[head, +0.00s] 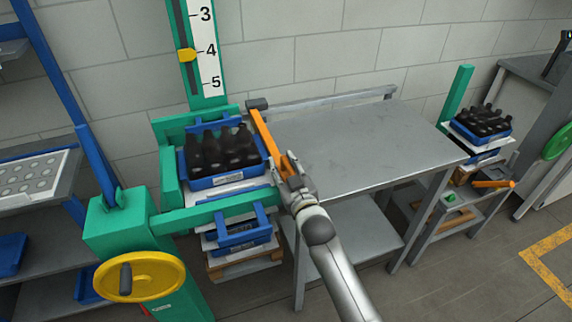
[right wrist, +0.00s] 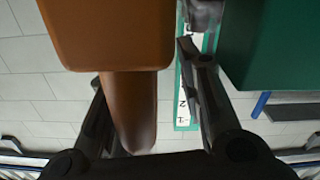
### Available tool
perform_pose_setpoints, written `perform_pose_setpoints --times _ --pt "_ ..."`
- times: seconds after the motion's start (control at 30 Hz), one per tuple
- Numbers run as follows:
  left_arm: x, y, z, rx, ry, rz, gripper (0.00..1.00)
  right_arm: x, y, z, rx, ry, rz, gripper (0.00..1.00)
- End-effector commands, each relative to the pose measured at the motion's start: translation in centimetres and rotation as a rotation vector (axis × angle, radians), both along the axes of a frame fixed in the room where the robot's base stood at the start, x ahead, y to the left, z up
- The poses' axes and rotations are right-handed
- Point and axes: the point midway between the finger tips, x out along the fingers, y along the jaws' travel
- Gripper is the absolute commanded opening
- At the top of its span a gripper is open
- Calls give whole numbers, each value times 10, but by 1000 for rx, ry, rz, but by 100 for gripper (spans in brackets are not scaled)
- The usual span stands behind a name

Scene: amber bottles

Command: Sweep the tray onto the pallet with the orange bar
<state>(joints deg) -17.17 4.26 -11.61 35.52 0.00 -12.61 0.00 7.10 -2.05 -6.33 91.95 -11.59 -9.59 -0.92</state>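A blue tray (head: 226,179) full of dark bottles sits on a white sheet inside the green lift frame at the left. The orange bar (head: 262,135) slants along the right side of that tray, at the left edge of the grey table. My right gripper (head: 287,171) is at the bar's near end. In the right wrist view the bar's orange body (right wrist: 105,35) fills the upper left, and a rounded orange part (right wrist: 130,115) lies between the spread fingers of my right gripper (right wrist: 150,90), with a gap to the right finger. My left gripper is not visible.
The grey table (head: 350,145) has a clear top. Empty blue trays (head: 243,238) stack over a wooden pallet (head: 245,268) below the lift. Another bottle-filled tray (head: 482,128) stands on a stack at the right. A yellow handwheel (head: 140,277) is at the lower left.

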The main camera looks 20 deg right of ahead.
Motion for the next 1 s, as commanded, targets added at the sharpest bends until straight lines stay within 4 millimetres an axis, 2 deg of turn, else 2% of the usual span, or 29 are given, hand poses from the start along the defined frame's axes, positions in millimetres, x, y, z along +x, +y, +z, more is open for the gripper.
perform_pose_setpoints --times 0.3,0.47,0.8,1.0 --pt "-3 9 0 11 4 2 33 -1 -4 1 -2 -1 -5 37" --pt "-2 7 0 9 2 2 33 -13 -4 0 -2 -1 -5 37" --pt "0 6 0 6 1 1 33 -74 -7 0 -1 1 -2 37" --pt "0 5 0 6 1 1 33 -104 -8 0 -2 1 -1 37"
